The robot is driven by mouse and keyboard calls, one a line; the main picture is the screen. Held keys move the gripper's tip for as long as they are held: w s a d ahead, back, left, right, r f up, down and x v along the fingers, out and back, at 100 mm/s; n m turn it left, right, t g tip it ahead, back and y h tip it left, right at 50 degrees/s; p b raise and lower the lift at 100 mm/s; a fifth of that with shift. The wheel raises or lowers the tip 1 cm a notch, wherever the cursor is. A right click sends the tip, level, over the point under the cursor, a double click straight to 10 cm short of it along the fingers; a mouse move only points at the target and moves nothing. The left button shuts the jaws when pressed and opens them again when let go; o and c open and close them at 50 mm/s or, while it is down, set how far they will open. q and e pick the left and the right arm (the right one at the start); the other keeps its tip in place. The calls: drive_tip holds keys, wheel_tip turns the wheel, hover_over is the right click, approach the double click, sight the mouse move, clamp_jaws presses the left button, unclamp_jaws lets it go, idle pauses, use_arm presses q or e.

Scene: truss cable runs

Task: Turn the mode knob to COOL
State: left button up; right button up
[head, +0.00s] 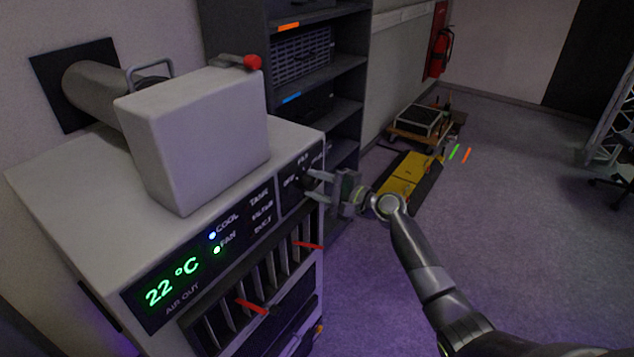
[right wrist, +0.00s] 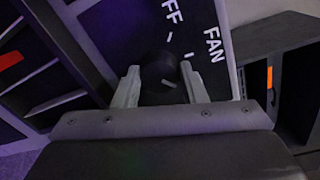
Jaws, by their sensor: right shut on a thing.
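The mode knob (right wrist: 158,72) is a dark round knob with a pale pointer mark, on the black panel with OFF and FAN labels in the right wrist view. My right gripper (right wrist: 160,84) is shut on the knob, one pale finger on each side of it. In the head view my right gripper (head: 318,185) reaches the right end of the unit's control panel (head: 296,180), and its fingers partly hide the knob. The display (head: 172,282) reads 22 °C, and lights glow beside COOL and FAN. The COOL label by the knob cannot be made out. My left gripper is not in view.
The grey air unit (head: 60,190) carries a pale box (head: 205,135) with a red-ended lever on top. Red strips (head: 250,307) hang at the front vents. A dark shelf (head: 310,70) stands behind.

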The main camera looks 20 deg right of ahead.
drive_tip(key=shift+m, duration=0.3)
drive_tip(key=o, duration=1)
drive_tip(key=shift+s+d, duration=0.1)
drive_tip(key=b+v, duration=0.4)
drive_tip(key=v, duration=1.3)
drive_tip(key=shift+d, duration=0.2)
